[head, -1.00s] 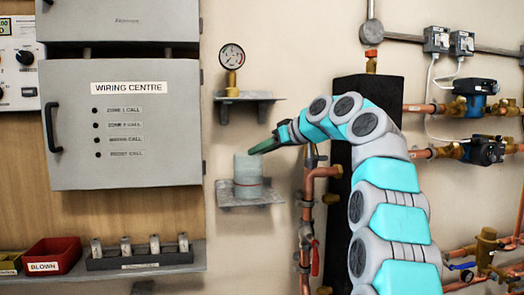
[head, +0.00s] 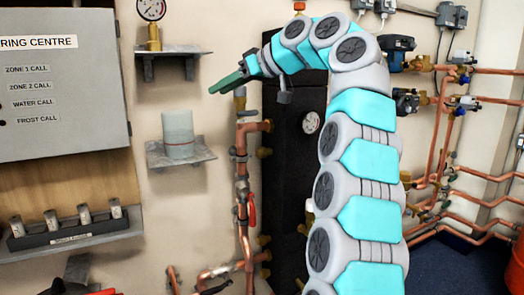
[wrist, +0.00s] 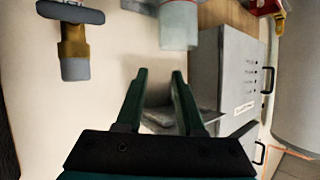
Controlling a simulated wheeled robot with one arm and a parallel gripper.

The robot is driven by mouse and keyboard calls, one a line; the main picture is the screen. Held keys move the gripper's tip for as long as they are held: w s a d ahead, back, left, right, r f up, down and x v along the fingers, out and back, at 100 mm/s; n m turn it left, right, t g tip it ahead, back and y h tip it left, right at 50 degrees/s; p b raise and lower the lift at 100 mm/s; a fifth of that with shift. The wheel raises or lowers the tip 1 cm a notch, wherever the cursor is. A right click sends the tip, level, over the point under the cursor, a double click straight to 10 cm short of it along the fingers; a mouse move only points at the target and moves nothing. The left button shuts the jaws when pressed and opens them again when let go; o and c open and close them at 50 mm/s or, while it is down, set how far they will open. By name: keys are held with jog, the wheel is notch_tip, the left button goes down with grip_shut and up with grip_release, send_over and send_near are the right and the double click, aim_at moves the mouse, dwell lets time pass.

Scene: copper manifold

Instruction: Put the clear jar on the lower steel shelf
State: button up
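The clear jar (head: 178,136), pale and slightly greenish, stands upright on the lower steel shelf (head: 204,154) in the head view. My gripper (head: 217,90) is up and to the right of the jar, clear of it, with a visible gap between them. In the wrist view, which is upside down, my gripper (wrist: 157,76) has its two green fingers apart and nothing between them. The jar (wrist: 178,28) shows at the top of that view, beyond the fingertips and partly cut off.
The upper steel shelf (head: 190,51) holds a brass-stemmed gauge (head: 151,10). A wiring panel (head: 60,120) is on the left. Copper pipes (head: 241,185) with a red lever run right of the shelves. A black column (head: 285,130) stands behind my arm.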

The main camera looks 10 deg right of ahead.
jog(key=s+f+m+g+h, duration=0.55)
jog(key=s+f, duration=1.25)
jog(key=f, duration=0.5)
jog(key=s+d+f+m+g+h, duration=0.1)
jog(key=s+d+f, duration=0.2)
jog(key=s+f, duration=0.4)
jog(key=s+d+f+m+g+h, duration=0.1)
jog(key=s+d+f, duration=0.3)
jog(key=s+f, duration=0.4)
jog(key=s+d+f+m+g+h, duration=0.1)
jog(key=s+d+f, duration=0.3)
jog(key=s, duration=1)
notch_tip(320, 180, down, 4)
jog(key=shift+s+r+m+g+h, duration=0.2)
jog(key=shift+m+g+h, duration=0.15)
jog(key=shift+g+h, duration=0.4)
jog(key=shift+w, duration=0.1)
